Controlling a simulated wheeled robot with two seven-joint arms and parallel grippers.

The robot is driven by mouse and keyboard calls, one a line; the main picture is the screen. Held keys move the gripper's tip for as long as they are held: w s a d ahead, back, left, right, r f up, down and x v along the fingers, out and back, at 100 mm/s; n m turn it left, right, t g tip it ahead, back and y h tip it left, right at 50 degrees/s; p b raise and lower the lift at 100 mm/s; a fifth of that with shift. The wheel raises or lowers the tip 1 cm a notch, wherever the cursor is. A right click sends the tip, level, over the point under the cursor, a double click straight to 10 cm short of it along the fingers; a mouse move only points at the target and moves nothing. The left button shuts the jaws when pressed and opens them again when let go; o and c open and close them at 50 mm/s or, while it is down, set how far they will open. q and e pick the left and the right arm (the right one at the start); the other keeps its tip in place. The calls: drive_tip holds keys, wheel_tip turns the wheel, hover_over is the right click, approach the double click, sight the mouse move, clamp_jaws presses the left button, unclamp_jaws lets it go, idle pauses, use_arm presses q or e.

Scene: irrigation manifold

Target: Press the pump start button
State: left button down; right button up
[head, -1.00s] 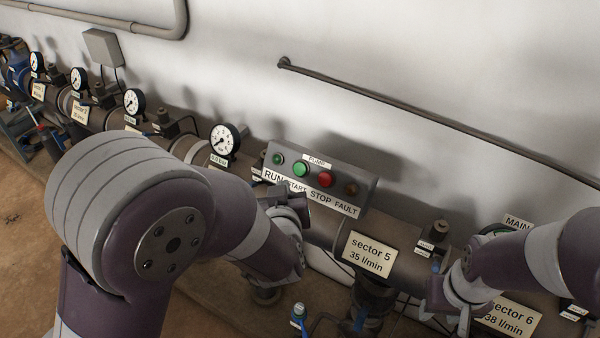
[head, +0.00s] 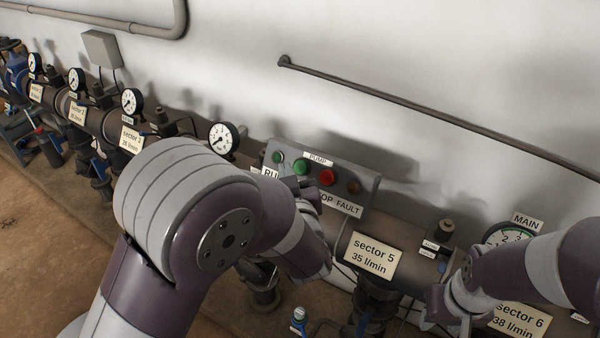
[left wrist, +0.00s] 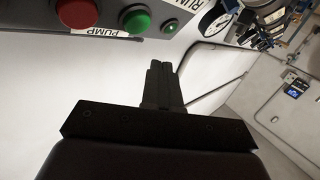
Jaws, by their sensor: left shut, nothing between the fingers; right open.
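The pump panel (head: 365,209) is a grey box on the pipe with a green start button (head: 300,166), a red stop button (head: 327,177), a small green RUN lamp (head: 277,157) and a dark FAULT lamp (head: 354,187). My left gripper (head: 298,184) is shut and empty just in front of the panel, hiding the START label. In the left wrist view its fingertips (left wrist: 160,66) point toward the panel, near the green button (left wrist: 137,20) and the lamp (left wrist: 170,28). I cannot tell any contact. My right gripper (head: 437,304) is open near the sector 6 sign.
A pressure gauge (head: 222,138) stands left of the panel. The sector 5 sign (head: 372,256) is below it, and the MAIN gauge (head: 508,234) is to the right. A handrail (head: 430,122) runs along the wall above. The wall in front of the rail is clear.

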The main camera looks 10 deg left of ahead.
sight(296, 172)
use_arm(q)
drive_tip(key=shift+w+d+f+b, duration=0.25)
drive_tip(key=shift+w+f, duration=0.15)
drive_tip(key=shift+w, duration=0.25)
drive_tip(key=shift+w+d+f+b, duration=0.1)
drive_tip(key=shift+w+d+f, duration=0.1)
drive_tip(key=shift+w+f, duration=0.35)
drive_tip(key=shift+w+r, duration=0.1)
drive_tip(key=shift+w, duration=0.05)
idle(1.1)
drive_tip(key=shift+w+d, duration=0.15)
drive_tip(key=shift+w, duration=0.15)
drive_tip(key=shift+w+d+f+b, duration=0.15)
drive_tip(key=shift+w+f+b, duration=0.15)
drive_tip(key=shift+w+f, duration=0.1)
idle(0.8)
drive_tip(key=shift+s+a+r+p, duration=0.3)
drive_tip(key=shift+s+r+p, duration=0.15)
drive_tip(key=shift+s, duration=0.35)
